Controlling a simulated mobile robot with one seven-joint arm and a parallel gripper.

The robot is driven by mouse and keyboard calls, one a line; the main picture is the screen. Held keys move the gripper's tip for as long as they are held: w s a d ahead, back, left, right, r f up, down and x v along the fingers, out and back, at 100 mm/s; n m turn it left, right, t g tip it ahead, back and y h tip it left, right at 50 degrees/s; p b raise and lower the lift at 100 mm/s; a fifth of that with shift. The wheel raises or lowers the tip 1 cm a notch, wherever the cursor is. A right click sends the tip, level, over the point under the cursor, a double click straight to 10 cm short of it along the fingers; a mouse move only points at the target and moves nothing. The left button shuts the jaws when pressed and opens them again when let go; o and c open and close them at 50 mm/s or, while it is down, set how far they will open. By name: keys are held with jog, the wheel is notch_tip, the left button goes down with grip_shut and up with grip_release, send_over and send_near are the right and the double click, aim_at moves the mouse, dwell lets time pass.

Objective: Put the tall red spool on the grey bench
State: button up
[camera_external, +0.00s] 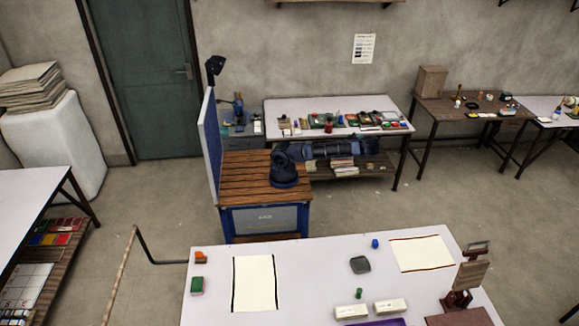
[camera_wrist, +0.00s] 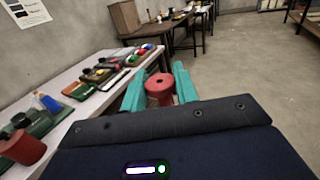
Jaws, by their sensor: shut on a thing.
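A red spool (camera_wrist: 160,86) with a dark hole in its top is held between the teal fingers of my gripper (camera_wrist: 159,80) in the wrist view. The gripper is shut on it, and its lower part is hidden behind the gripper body. The spool hangs just off the edge of the pale grey-topped bench (camera_wrist: 92,98), which also shows at the back in the external view (camera_external: 290,106). In that view my dark arm reaches right along the bench's front, and I cannot make out the held spool.
Another red cylinder (camera_wrist: 22,148) stands on the bench near its front, also visible in the external view (camera_external: 328,127). Several tools, trays and small items crowd the bench. A brown table with a wooden box (camera_external: 431,80) is at the right. Open floor lies in front.

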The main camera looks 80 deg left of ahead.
jog(key=s+a+n+g+y, duration=0.2)
jog(key=s+a, duration=0.2)
jog(key=a, duration=0.5)
jog(key=s+a+n+g+y, duration=0.1)
jog(key=s+a+g+y, duration=0.1)
jog(key=s+a, duration=0.5)
jog(key=s+a+n+g+y, duration=0.1)
jog(key=s+a+n+y, duration=0.1)
jog(key=a, duration=1)
jog(key=s+a+n+g+y, duration=0.3)
jog(key=s+a+n+g, duration=0.35)
jog(key=s+a, duration=1.45)
jog(key=shift+m+g, duration=0.55)
jog(key=shift+s+d+f, duration=0.25)
jog(key=shift+s+f, duration=0.15)
jog(key=shift+f, duration=1.5)
jog(key=shift+s+d+f, duration=0.3)
jog(key=shift+s+f, duration=0.15)
jog(key=shift+f, duration=1.5)
jog(key=shift+s+d+f, duration=0.25)
jog(key=shift+s+f, duration=0.15)
jog(key=shift+f, duration=1.5)
jog(key=shift+f, duration=0.35)
jog(key=o, duration=1.1)
